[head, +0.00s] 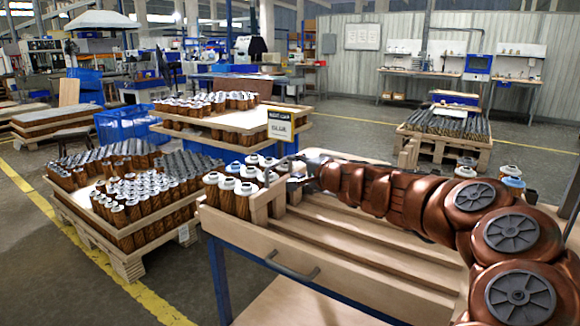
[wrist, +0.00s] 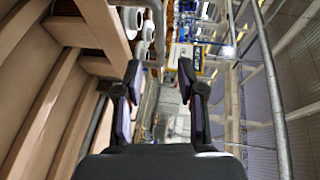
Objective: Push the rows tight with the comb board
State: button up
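Brown cartridges with white and grey tops (head: 243,188) stand packed at the left end of a grooved wooden tray (head: 345,250) in the head view. The pale wooden comb board (head: 262,208), with upright teeth, stands across the grooves just right of them. My gripper (head: 297,182) is at the comb board's far part, its fingertips small and partly hidden in the head view. In the wrist view my gripper (wrist: 160,88) has its two fingers apart, with no held thing visible between them. Wooden parts (wrist: 95,25) lie left of the fingers; I cannot tell whether they touch.
A sign (head: 281,125) stands behind the tray. A pallet of cartridges (head: 130,205) is on the floor at left, and another loaded pallet (head: 445,130) is at back right. A few cartridges (head: 508,175) stand at the tray's right end, behind my arm. The near grooves are empty.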

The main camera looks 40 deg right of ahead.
jog(key=shift+v, duration=1.45)
jog(key=w+a+r+n+g+y+p, duration=0.1)
jog(key=a+r+n+g+y+p, duration=0.2)
jog(key=a, duration=0.8)
jog(key=a+r+n+y+p, duration=0.25)
jog(key=a+n+p, duration=0.2)
jog(key=a, duration=0.65)
jog(key=s+a+n+g+y+p, duration=0.3)
jog(key=s+a+n+g+p, duration=0.3)
jog(key=a, duration=0.7)
jog(key=s+a+f+n+g+h+p, duration=0.2)
jog(key=s+a+n+g+p, duration=0.25)
jog(key=s, duration=0.75)
jog(key=s+d+g+h+p, duration=0.2)
jog(key=s+d+p, duration=0.1)
jog(key=s, duration=0.4)
jog(key=s+d+r+g+h+p, duration=0.1)
jog(key=s+d+g+h+p, duration=0.1)
jog(key=s, duration=0.6)
jog(key=d+h+p, duration=0.1)
jog(key=p, duration=0.1)
jog(key=shift+s+p, duration=0.25)
jog(key=shift+p, duration=0.05)
